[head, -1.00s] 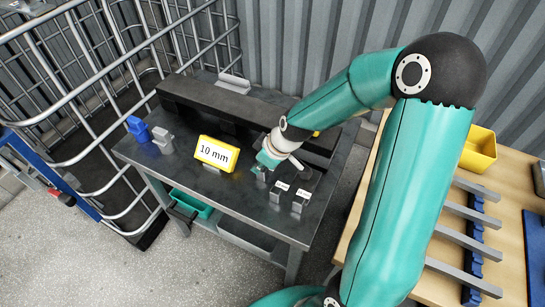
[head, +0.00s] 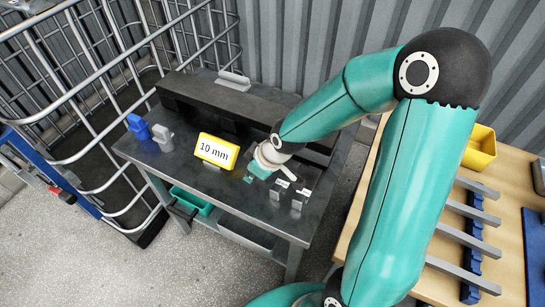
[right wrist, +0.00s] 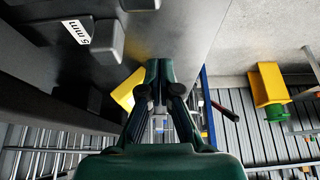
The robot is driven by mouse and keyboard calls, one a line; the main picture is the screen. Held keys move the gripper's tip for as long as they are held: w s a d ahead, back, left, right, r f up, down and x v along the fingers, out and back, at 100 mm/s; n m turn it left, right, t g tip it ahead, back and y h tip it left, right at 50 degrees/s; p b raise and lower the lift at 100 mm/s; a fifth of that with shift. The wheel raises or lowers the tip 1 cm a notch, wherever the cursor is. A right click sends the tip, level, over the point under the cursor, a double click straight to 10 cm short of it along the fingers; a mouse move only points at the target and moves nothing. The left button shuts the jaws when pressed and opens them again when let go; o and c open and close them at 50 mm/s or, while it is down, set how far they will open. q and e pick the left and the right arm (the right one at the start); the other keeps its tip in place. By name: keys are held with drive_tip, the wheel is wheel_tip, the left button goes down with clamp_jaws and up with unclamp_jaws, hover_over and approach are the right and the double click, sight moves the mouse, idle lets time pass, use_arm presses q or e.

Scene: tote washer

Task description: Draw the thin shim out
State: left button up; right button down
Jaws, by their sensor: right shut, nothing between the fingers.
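My right gripper (head: 250,178) is low over the dark metal table (head: 225,208), just right of the yellow 10 mm sign (head: 217,151). In the right wrist view its fingers (right wrist: 158,72) are shut with nothing between them. Two small grey pieces with white labels, one nearer (head: 279,189) and one farther right (head: 300,199), stand right of the gripper. In the right wrist view a dark block carries a 5 mm label (right wrist: 77,32). I cannot tell which piece is the thin shim. My left gripper is not in view.
A long black beam (head: 200,95) lies along the table's back. A blue block (head: 138,127) and a grey block (head: 162,138) stand at the left. A metal cage (head: 75,90) rises beyond the left edge. A wooden bench with a yellow bin (head: 479,148) is at right.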

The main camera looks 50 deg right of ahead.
drive_tip(key=shift+a, duration=0.25)
drive_tip(key=shift+r, duration=0.15)
wheel_tip(320, 180, up, 6)
drive_tip(key=p, duration=0.4)
drive_tip(key=shift+s+p, duration=0.1)
drive_tip(key=shift+p, duration=0.3)
idle(0.4)
